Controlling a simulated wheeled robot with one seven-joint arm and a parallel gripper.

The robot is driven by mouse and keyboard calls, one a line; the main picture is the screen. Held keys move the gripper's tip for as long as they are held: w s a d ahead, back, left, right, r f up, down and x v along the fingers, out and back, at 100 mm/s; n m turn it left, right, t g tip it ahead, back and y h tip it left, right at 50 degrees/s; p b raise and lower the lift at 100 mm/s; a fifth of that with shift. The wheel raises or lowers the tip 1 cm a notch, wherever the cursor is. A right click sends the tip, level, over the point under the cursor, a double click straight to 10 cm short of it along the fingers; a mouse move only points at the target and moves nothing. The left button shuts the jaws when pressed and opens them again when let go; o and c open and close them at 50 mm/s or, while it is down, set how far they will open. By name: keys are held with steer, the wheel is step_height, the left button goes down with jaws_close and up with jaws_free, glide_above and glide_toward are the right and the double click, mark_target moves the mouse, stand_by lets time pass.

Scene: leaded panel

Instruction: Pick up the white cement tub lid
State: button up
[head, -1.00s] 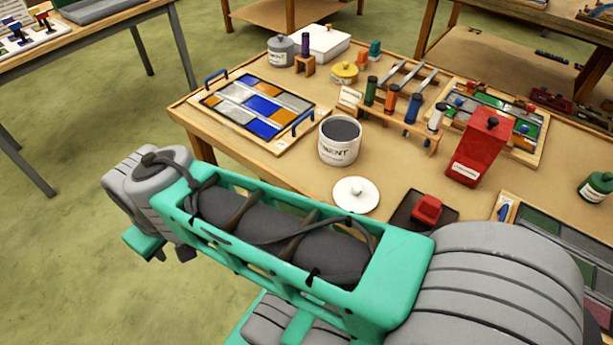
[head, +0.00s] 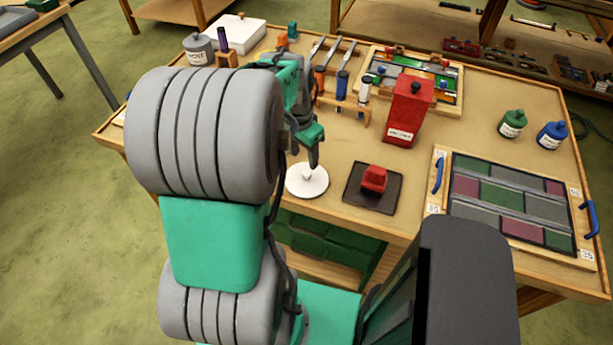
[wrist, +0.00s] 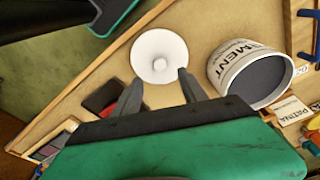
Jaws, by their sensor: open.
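The white cement tub lid (head: 307,181) is a round disc with a small knob in its middle. It lies flat on the bench near the front edge, and it also shows in the wrist view (wrist: 159,56). My gripper (wrist: 157,86) is open and empty, with its two dark fingers pointing toward the lid. In the head view my gripper (head: 313,155) hangs just above the lid, and its fingers partly overlap it there. The white cement tub (wrist: 252,74) stands open beside the lid in the wrist view. My arm hides the tub in the head view.
A dark tray (head: 372,199) with a red block (head: 374,178) lies right of the lid. A red box (head: 408,110) and a wooden rack (head: 343,103) stand behind. A leaded panel (head: 512,196) lies at right. Bench space between lid and red box is bare.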

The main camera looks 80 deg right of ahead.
mark_target(306, 172)
steer(key=f, duration=0.2)
steer(key=f+p, duration=0.1)
steer(key=f, duration=0.4)
steer(key=shift+s+d+f+p, duration=0.15)
steer(key=shift+d+p, duration=0.2)
steer(key=shift+d, duration=0.05)
jaws_close()
